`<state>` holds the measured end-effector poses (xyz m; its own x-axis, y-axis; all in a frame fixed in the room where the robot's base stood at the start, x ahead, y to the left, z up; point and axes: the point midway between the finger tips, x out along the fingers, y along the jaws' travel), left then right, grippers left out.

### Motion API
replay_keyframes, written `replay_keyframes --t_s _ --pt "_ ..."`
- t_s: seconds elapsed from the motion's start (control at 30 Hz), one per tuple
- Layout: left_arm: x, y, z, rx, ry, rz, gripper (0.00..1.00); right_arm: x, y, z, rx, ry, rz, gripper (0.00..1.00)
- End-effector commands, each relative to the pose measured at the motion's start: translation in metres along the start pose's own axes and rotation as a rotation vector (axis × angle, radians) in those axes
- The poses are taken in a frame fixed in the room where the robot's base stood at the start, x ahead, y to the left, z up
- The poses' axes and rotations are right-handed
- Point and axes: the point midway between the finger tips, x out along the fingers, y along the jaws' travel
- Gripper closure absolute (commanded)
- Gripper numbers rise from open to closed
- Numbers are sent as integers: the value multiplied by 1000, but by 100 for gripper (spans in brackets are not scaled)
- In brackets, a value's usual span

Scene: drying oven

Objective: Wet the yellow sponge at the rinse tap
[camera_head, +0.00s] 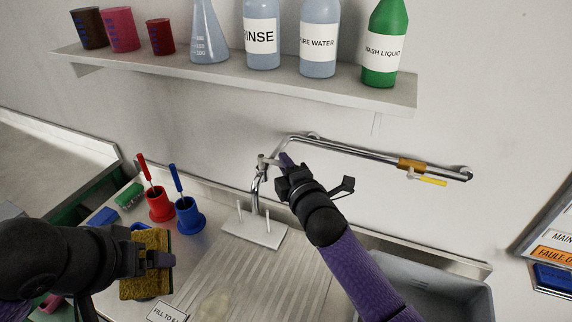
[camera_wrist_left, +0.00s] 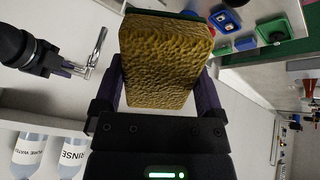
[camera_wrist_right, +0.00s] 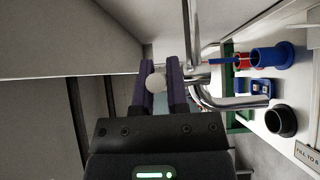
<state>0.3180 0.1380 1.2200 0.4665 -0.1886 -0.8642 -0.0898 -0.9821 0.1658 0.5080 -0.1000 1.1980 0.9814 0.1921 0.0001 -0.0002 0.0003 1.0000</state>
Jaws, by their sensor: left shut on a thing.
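The yellow sponge (camera_head: 150,268) has a dark green layer and is held in my left gripper (camera_head: 162,260), at the lower left above the counter. In the left wrist view the sponge (camera_wrist_left: 165,62) fills the space between the fingers. The metal tap (camera_head: 256,190) rises from a plate at the back of the counter. My right gripper (camera_head: 284,164) is beside the top of the tap. In the right wrist view, a pale round knob (camera_wrist_right: 155,82) shows at its closely spaced fingers; whether they grip it is unclear.
A shelf (camera_head: 240,80) with bottles, a flask and cups hangs above. A wall pipe (camera_head: 380,155) with a yellow handle runs right of the tap. Red (camera_head: 160,205) and blue (camera_head: 189,217) holders with brushes stand left of the tap. A ribbed draining area (camera_head: 270,265) and a grey basin (camera_head: 430,285) lie in front.

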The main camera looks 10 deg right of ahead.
Motion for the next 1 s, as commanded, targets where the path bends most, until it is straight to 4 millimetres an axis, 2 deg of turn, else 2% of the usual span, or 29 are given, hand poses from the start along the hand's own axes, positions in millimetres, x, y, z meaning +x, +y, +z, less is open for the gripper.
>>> replay_keyframes --t_s 0.03,0.07,1.0 --pt "0 0 0 0 0 0 57 0 0 0 0 0 0 96" --pt "0 0 0 0 0 0 57 0 0 0 0 0 0 100" --pt "0 0 0 0 0 0 57 0 0 0 0 -1 -1 100"
